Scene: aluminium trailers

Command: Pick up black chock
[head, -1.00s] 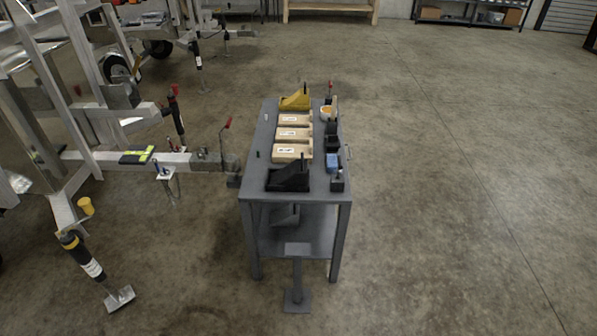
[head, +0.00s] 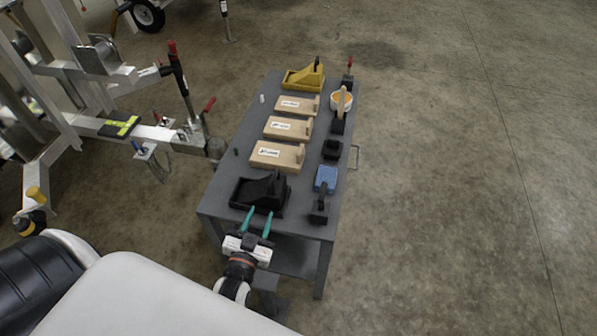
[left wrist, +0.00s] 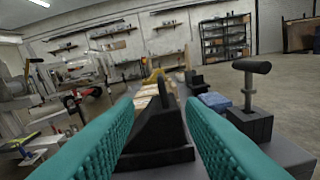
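The black chock (head: 262,192) sits at the near end of the grey table. It is a wedge on a flat base, and it also shows in the left wrist view (left wrist: 158,128). My left gripper (head: 257,222) is at the table's near edge, its teal fingers pointing at the chock. In the left wrist view the fingers (left wrist: 160,150) are apart, with the chock's upright part ahead, between them in the picture. I cannot tell whether they touch it. My right gripper is not in view.
Several wooden blocks (head: 277,154) and a yellow chock (head: 304,76) lie behind on the table (head: 229,165). A blue item (head: 325,179) and a black T-handled tool (head: 319,211) are to the right. The aluminium trailer (head: 150,132) stands left. Floor at right is clear.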

